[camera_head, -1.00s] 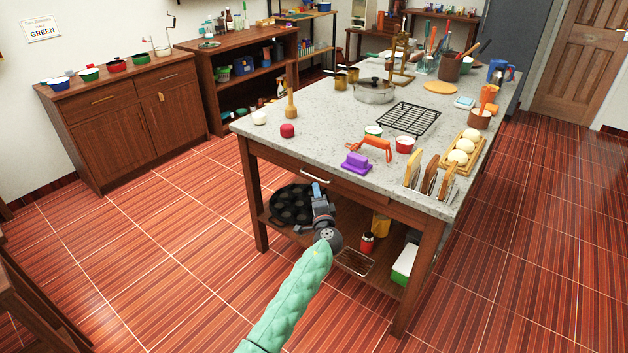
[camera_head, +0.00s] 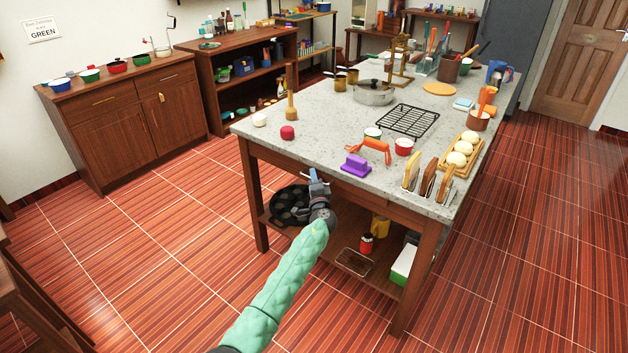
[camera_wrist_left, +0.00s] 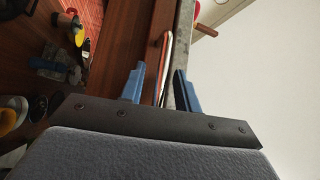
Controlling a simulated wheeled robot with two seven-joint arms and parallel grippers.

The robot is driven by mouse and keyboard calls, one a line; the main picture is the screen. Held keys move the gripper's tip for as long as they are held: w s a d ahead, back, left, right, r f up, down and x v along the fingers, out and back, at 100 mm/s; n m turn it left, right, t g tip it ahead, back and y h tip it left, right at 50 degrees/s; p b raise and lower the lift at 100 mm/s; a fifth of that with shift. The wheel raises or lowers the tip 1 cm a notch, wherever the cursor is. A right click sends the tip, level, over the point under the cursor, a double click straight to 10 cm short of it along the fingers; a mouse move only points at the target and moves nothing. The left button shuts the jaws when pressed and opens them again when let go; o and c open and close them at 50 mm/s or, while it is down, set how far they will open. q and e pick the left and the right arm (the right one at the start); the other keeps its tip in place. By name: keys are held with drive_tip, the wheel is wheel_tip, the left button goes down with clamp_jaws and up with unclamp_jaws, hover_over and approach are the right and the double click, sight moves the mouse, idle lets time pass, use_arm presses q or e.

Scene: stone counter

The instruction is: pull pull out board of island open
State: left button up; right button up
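The island (camera_head: 330,120) has a grey speckled stone top and a dark wooden frame. Its pull out board (camera_head: 350,189) is the wooden front below the top, and looks flush with the frame. In the left wrist view, the pale handle (camera_wrist_left: 164,62) runs between the two blue fingers of my left gripper (camera_wrist_left: 158,88). The fingers are apart, with gaps on both sides of the handle. My right gripper is in neither view.
A dark muffin pan (camera_head: 289,204), a red jar (camera_head: 366,243) and a green-white box (camera_head: 403,262) sit on the island's lower shelf. A purple object (camera_head: 356,165) and a toast rack (camera_head: 430,184) stand near the top's front edge. The floor in front is clear.

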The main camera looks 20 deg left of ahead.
use_arm(q)
clamp_jaws()
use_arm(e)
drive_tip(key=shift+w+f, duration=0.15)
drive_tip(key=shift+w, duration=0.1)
